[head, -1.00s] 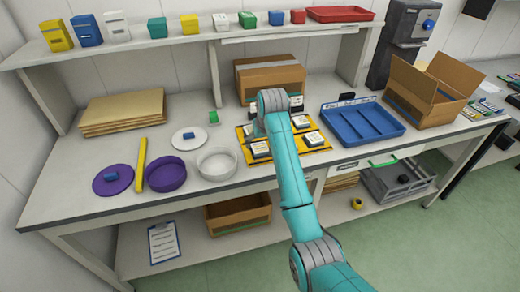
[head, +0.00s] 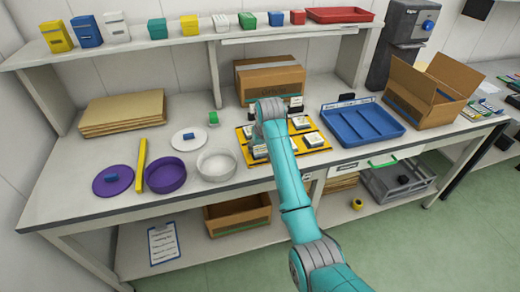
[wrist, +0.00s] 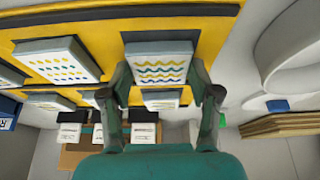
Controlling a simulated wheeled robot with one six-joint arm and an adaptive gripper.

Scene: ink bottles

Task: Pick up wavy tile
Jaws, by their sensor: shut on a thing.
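The wavy tile (wrist: 158,62) is a white square block with rows of yellow, green and blue wavy lines. In the wrist view it sits between the two fingers of my gripper (wrist: 161,80), which is shut on it by its sides. The tile is over the yellow board (wrist: 105,30); I cannot tell whether it touches the board. In the head view my arm hides most of my gripper and part of the tiles. A dotted tile (wrist: 57,61) lies beside the wavy one on the board, to the left in the wrist view.
More tiles stand on the board, including one beyond the held tile (wrist: 161,98). A blue tray (head: 360,122) is right of the board. A white bowl (head: 216,164) and purple bowl (head: 166,176) are left. A cardboard box (head: 270,78) stands behind.

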